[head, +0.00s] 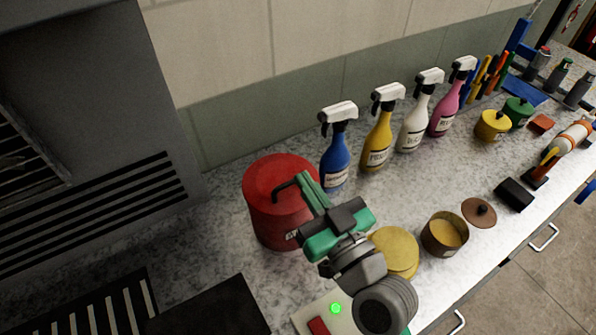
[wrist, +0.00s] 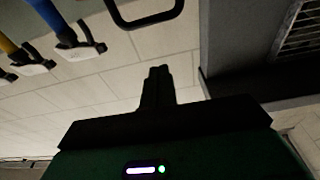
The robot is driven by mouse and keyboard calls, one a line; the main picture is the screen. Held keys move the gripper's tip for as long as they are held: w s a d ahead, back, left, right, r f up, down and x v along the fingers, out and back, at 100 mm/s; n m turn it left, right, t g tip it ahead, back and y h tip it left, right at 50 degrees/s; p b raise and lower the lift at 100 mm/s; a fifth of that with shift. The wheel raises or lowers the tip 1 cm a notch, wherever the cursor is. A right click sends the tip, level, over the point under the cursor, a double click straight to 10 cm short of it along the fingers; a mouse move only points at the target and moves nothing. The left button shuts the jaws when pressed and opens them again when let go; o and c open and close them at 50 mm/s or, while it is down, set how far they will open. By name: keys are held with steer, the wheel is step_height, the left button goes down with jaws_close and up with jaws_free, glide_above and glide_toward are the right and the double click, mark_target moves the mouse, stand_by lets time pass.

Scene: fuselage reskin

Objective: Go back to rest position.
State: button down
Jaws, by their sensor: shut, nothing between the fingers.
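My gripper (head: 305,179) has green and dark parts and hangs above the worktop, in front of the red can (head: 268,184) in the head view. Its fingers are together with nothing between them. In the wrist view the closed fingers (wrist: 158,72) point up the picture towards the can's black loop handle (wrist: 146,22), with a gap between them in the picture. In the head view the fingers overlap the end of that handle; I cannot tell the depth between them. My arm hides part of the worktop below.
Blue (head: 335,155), yellow (head: 379,135), white (head: 417,122) and pink (head: 447,108) spray bottles stand along the wall. A grey cabinet (head: 90,100) stands left.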

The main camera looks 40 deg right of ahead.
steer(key=v, duration=0.6)
steer(key=shift+a, duration=0.1)
